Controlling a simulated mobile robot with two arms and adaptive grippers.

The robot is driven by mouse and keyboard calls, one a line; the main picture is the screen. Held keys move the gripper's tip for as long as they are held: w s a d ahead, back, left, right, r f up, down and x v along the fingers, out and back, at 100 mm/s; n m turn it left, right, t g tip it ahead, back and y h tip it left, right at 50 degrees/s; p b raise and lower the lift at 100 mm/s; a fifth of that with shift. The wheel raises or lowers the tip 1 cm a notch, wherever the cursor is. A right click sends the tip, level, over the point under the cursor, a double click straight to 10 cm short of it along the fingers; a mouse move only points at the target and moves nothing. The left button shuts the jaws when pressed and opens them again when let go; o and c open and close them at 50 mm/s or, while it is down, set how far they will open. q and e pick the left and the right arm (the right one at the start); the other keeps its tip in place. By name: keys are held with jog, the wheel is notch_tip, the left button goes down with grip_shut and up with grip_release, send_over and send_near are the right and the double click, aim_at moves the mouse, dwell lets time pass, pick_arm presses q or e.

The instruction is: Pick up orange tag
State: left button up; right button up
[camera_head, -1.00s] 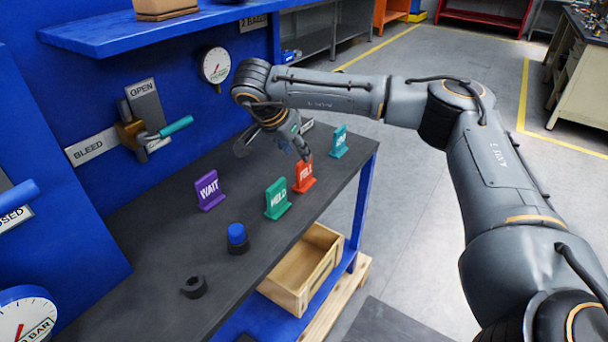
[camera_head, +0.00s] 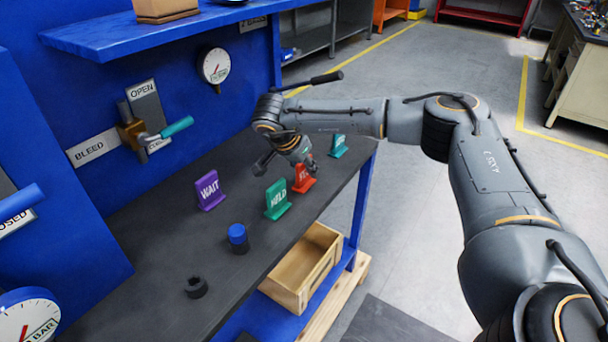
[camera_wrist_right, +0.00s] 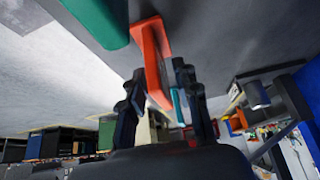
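The orange tag (camera_head: 302,182) stands on the dark bench top, between a green tag and a teal tag. It also shows in the wrist view (camera_wrist_right: 152,62), tilted in the picture. My right gripper (camera_head: 287,164) is low over the bench at the orange tag and hides part of its upper face. In the wrist view the two fingers (camera_wrist_right: 163,100) are apart, with the orange tag's near end between them. The left finger looks close to the tag; contact cannot be told. My left gripper is out of view.
The green tag (camera_head: 277,200) stands close beside the orange one. A teal tag (camera_head: 339,146) stands further back and a purple tag (camera_head: 209,190) to the left. A blue-topped knob (camera_head: 238,237) and a black ring (camera_head: 195,287) sit nearer. A wooden crate (camera_head: 297,282) is below the bench edge.

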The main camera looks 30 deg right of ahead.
grip_shut()
